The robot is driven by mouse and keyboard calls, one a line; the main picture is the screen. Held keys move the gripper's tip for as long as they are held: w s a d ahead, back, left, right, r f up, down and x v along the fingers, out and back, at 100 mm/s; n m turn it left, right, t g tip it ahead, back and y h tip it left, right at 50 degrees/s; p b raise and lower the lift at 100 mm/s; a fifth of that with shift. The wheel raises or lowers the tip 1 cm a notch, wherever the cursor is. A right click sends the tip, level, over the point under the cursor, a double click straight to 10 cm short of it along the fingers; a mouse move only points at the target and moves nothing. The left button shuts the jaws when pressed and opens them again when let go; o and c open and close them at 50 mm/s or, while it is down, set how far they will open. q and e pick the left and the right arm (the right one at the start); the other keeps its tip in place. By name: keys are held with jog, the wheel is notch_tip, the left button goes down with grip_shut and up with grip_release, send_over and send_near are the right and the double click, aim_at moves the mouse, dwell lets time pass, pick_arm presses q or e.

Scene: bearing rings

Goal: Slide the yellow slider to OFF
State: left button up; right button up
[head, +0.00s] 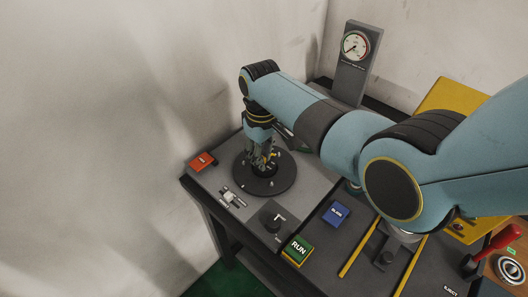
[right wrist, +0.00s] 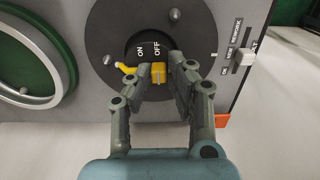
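The yellow slider (right wrist: 158,73) is a small block on a round black disc (right wrist: 110,22), seen in the right wrist view. It sits just below the printed OFF label, with the ON label to its left. My right gripper (right wrist: 153,72) is low over the disc, its fingers apart on either side of the slider. A gap shows between the slider and the right finger; contact at the left finger is unclear. In the head view my right gripper (head: 262,158) points down at the disc (head: 264,186) and mostly hides the slider. My left gripper is out of view.
A small yellow piece (right wrist: 126,68) lies left of the slider. A white switch (head: 230,197), a dark knob (head: 272,217), a green RUN button (head: 297,250) and a blue button (head: 336,214) are nearby. An orange-red block (head: 202,161) is at the panel's left edge. A gauge (head: 356,45) stands behind.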

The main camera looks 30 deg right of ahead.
jog(key=o, duration=0.4)
jog(key=shift+a, duration=0.25)
jog(key=shift+d+r, duration=0.1)
jog(key=shift+r, duration=0.2)
notch_tip(320, 180, up, 11)
jog(key=shift+r, duration=0.2)
